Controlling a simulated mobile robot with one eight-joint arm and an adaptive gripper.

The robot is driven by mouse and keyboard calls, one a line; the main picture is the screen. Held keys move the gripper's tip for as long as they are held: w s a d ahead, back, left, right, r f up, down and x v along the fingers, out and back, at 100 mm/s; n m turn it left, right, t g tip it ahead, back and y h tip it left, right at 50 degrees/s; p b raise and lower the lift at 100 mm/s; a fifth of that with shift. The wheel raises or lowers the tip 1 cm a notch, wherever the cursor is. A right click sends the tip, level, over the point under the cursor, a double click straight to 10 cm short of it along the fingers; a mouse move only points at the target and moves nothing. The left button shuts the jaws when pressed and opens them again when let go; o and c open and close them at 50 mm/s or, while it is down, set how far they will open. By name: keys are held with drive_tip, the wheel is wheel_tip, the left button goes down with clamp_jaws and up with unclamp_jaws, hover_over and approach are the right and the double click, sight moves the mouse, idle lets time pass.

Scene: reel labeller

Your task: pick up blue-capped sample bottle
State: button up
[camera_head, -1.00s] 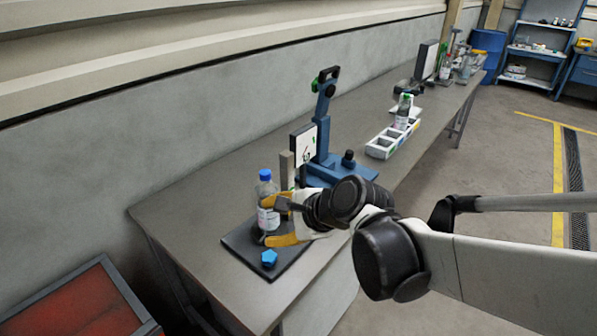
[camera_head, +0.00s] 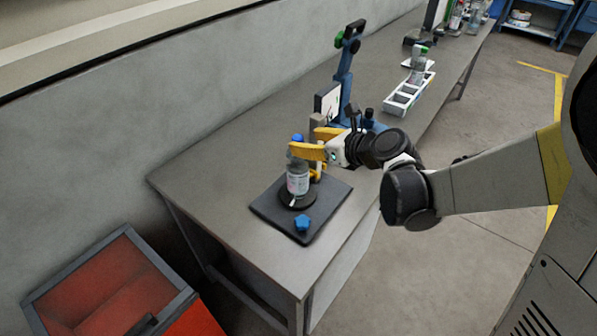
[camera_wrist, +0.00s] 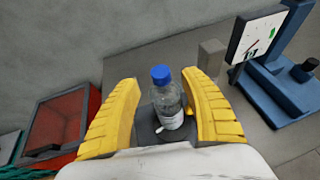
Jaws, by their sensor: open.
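The clear sample bottle (camera_head: 297,182) with a blue cap (camera_head: 297,138) and a pale label stands upright on a dark round disc on a black pad (camera_head: 325,212). My gripper (camera_head: 303,143) is open at the bottle's upper part, with one yellow finger crossing in front of it just below the cap. In the wrist view the bottle (camera_wrist: 168,103) stands upright between the two spread yellow fingers (camera_wrist: 162,80). A gap shows on the left of it; the right finger looks close, and I cannot tell if it touches.
A blue knob (camera_head: 303,223) sits at the pad's front corner. A blue stand (camera_head: 345,75) with a white dial panel rises behind my gripper. A white divided tray (camera_head: 408,95) lies farther along the bench. A red bin (camera_head: 110,285) stands on the floor at left.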

sight(302, 140)
drive_tip(key=b+x, duration=0.1)
drive_tip(key=x, duration=0.3)
drive_tip(key=shift+w+a+f, duration=0.1)
drive_tip(key=shift+w+f, duration=0.05)
drive_tip(key=shift+w, duration=0.1)
drive_tip(key=shift+s, duration=0.1)
drive_tip(key=shift+c, duration=0.6)
clamp_jaws()
